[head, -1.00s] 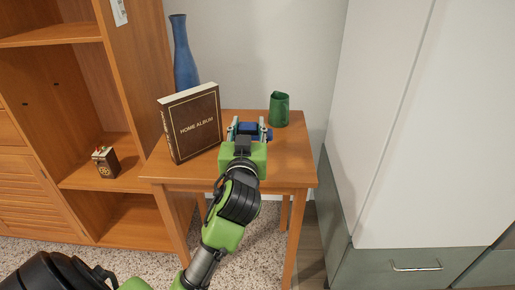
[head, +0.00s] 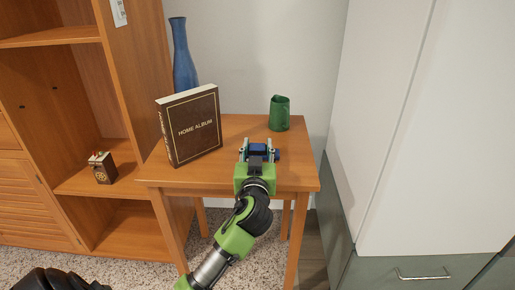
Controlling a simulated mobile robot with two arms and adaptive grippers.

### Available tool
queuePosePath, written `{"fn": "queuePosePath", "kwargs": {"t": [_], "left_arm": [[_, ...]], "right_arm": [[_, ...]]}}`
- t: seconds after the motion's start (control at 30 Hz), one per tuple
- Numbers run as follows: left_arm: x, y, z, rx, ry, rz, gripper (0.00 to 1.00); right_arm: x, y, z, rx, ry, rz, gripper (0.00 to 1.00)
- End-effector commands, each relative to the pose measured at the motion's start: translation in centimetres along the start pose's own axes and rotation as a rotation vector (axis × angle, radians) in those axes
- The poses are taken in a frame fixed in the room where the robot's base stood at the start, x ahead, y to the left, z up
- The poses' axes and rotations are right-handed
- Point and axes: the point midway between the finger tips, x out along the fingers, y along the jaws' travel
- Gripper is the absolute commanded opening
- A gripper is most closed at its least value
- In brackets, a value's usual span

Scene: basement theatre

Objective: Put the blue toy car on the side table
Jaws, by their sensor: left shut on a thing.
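The wooden side table (head: 220,172) stands against the wall in the middle of the head view. My left gripper (head: 259,146) is over the front right part of the tabletop, shut on the blue toy car (head: 258,149). The gripper hides much of the car; blue parts show between and beside the fingers. I cannot tell whether the car touches the tabletop. My right gripper is not in view.
On the table stand a brown home album (head: 190,126) at the left, a blue vase (head: 184,62) behind it, and a green cup (head: 279,113) at the back right. A wooden shelf (head: 120,170) adjoins left; a white cabinet (head: 400,130) is right.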

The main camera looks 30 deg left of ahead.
Motion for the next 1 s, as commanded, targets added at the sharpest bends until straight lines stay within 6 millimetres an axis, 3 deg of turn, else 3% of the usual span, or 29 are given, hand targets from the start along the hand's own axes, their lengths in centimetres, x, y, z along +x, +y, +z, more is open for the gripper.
{"fn": "queuePosePath", "kwargs": {"t": [0.37,0.4,0.47,0.93,1.0], "left_arm": [[0.0,0.0,0.1,0.000,0.001,0.000,0.13],[0.0,0.0,0.2,0.000,-0.001,0.000,0.39],[0.0,0.0,0.2,0.000,-0.001,0.000,0.53],[0.0,0.0,-0.1,0.001,0.000,0.000,0.53],[-1.1,0.1,0.1,-0.001,-0.004,0.003,0.53]], "right_arm": [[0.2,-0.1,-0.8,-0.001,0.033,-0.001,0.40],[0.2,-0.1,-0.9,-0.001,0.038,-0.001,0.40],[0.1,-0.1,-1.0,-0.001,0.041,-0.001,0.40],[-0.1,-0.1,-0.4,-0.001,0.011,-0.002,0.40],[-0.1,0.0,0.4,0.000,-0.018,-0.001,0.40]]}}
